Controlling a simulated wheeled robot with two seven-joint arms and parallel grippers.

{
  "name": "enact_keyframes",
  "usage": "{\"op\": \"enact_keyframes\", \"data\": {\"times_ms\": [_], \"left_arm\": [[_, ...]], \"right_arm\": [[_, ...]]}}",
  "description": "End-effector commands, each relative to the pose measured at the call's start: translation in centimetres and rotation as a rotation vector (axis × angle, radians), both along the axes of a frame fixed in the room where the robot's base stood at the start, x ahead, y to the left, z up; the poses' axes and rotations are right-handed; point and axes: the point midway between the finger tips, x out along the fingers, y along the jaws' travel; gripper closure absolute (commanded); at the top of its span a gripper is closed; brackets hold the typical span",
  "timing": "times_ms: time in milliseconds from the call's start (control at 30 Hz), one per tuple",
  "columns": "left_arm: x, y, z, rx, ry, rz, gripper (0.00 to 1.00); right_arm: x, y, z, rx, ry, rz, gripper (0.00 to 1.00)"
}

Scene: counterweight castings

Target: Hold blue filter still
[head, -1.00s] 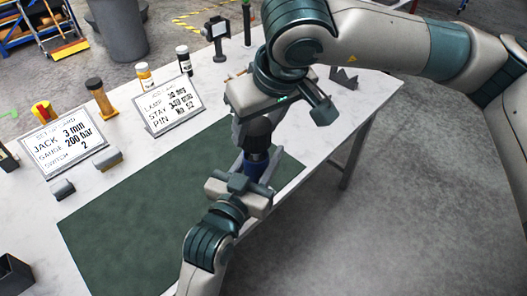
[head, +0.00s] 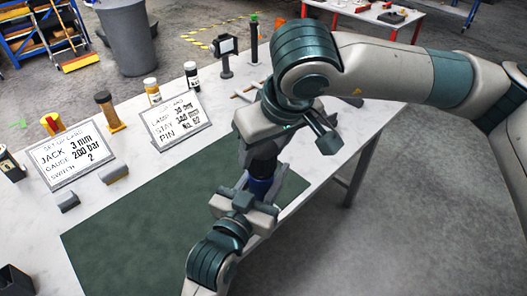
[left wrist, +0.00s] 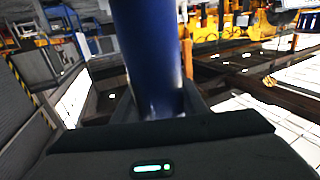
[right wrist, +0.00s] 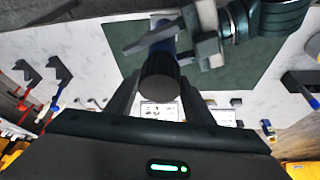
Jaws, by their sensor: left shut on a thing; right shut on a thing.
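The blue filter (head: 261,187) stands at the right edge of the green mat (head: 150,235), partly hidden by my grippers. It fills the middle of the left wrist view as a blue cylinder (left wrist: 148,55). My left gripper (head: 250,198) is shut on its blue body. My right gripper (head: 263,152) is above, shut on the dark cylindrical part (right wrist: 160,86) at the filter's upper end. The right wrist view shows this dark end between my fingers, with the blue body beyond. I cannot tell whether the filter touches the mat.
Two cards (head: 72,155) (head: 177,118) stand behind the mat. Bottles (head: 152,91) (head: 191,75), an amber-brown cylinder (head: 107,110) and a small screen on a stand (head: 227,55) line the far side. A dark box (head: 15,281) sits at front left. The mat's middle is clear.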

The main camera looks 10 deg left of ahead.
Motion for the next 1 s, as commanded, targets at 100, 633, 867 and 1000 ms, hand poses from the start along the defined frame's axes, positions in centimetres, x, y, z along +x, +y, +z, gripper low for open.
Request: {"op": "enact_keyframes", "data": {"times_ms": [100,633,867,1000], "left_arm": [[0.0,0.0,0.2,-0.001,-0.004,0.0,1.0],[0.0,0.0,0.2,-0.001,-0.004,0.0,1.0],[0.0,0.0,0.2,-0.001,-0.004,0.0,1.0],[0.0,0.0,0.2,-0.001,-0.004,0.0,1.0]], "right_arm": [[0.0,0.0,0.0,0.0,0.0,0.0,0.73],[0.0,0.0,-1.7,-0.001,0.001,0.0,0.73],[0.0,0.0,-1.8,0.0,0.0,0.0,0.73],[0.0,0.0,-1.8,0.0,0.0,-0.001,0.73]]}}
